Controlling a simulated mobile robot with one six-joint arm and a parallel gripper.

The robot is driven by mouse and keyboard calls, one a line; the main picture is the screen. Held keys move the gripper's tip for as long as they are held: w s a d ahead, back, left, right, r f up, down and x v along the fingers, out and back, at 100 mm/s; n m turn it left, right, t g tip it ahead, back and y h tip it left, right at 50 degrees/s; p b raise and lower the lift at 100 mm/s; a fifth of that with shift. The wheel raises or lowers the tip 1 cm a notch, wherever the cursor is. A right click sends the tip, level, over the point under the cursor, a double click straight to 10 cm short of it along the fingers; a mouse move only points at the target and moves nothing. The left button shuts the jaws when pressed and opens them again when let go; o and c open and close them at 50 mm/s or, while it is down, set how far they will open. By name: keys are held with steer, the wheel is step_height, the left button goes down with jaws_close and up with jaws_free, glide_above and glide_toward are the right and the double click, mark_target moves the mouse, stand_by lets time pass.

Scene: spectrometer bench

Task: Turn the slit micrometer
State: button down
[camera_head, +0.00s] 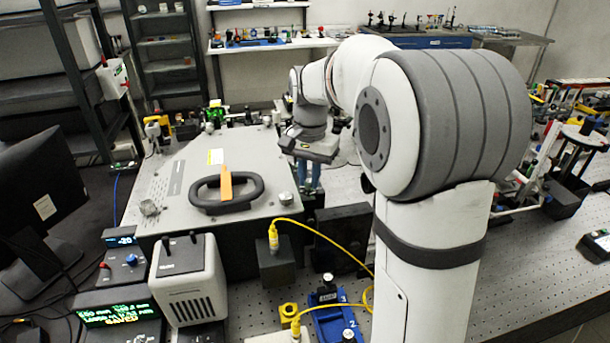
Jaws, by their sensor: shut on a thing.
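The spectrometer housing (180,195) is a large grey box on the bench, with a black handle (228,204) and an orange strip on its lid. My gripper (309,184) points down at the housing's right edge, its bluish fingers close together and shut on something. The held part is too small and hidden by the fingers to make out; from its place it appears to be the slit micrometer. A silver knob (286,198) sits on the lid's right corner, just left of and below the fingers. Another silver knob (149,207) is at the lid's left corner.
A yellow cable (330,242) loops from a dark block (276,263) in front of the housing. A black plate (343,238) stands below the gripper. A white-grey box (189,282) and green-lit display (117,314) are front left. My arm hides the bench's middle right.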

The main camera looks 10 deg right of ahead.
mark_target(309, 180)
steer(key=shift+s+f, duration=0.15)
steer(key=c, duration=1.3)
jaws_free()
steer(key=shift+c, duration=0.2)
steer(key=shift+r, duration=0.2)
steer(key=shift+r, duration=0.3)
step_height(309, 180, up, 7)
steer(key=shift+r, duration=0.1)
